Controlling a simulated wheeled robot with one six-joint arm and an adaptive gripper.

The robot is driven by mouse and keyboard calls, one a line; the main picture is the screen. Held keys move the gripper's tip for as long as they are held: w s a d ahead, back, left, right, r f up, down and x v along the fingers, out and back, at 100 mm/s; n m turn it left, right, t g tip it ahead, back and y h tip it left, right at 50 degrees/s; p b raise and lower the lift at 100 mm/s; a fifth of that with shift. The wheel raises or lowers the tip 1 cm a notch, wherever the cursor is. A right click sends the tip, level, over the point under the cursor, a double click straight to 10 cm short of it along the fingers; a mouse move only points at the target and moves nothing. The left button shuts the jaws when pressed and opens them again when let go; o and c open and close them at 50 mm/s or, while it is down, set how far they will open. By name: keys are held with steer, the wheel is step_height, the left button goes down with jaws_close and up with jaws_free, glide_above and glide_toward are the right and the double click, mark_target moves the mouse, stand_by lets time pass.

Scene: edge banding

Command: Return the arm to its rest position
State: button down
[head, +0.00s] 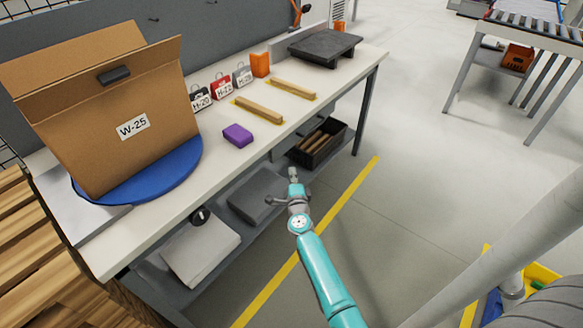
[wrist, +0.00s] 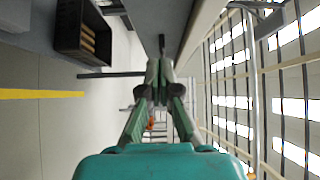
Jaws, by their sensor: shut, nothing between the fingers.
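My arm is teal and reaches up from the bottom of the head view, in front of the workbench. My gripper (head: 293,175) is at its far end, beside the bench's front edge and over the lower shelf in the picture. In the wrist view my gripper (wrist: 158,70) has its two fingers together at the tips, with nothing between them. The wrist view looks sideways along the bench.
The workbench (head: 200,200) carries a cardboard box (head: 110,110) on a blue turntable (head: 185,165), a purple block (head: 238,135), wooden strips (head: 260,109) and a dark plate (head: 325,45). A black bin (head: 335,148) sits below. The floor (head: 430,160) to the right is open.

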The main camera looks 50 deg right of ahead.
steer(key=shift+s+a, duration=0.25)
steer(key=shift+s, duration=0.05)
steer(key=s+a+f+n+t+y, duration=0.25)
steer(key=s+a+n+y, duration=0.25)
steer(key=s+a+n, duration=1.25)
steer(key=s+a+r+n+y, duration=0.2)
steer(key=s+a+r, duration=0.3)
steer(key=s, duration=0.4)
steer(key=s+a+r+n+g+y, duration=0.1)
steer(key=s+a+r+n+y, duration=0.1)
steer(key=s+a+r, duration=0.3)
steer(key=s+a+r+n+y, duration=0.2)
steer(key=s+a+r+n, duration=0.2)
steer(key=s, duration=0.9)
steer(key=a+r, duration=0.1)
steer(key=a, duration=0.2)
steer(key=shift+s+r+n+y, duration=0.2)
steer(key=shift+s+n+y, duration=0.15)
steer(key=shift+y, duration=0.05)
steer(key=shift+a, duration=0.1)
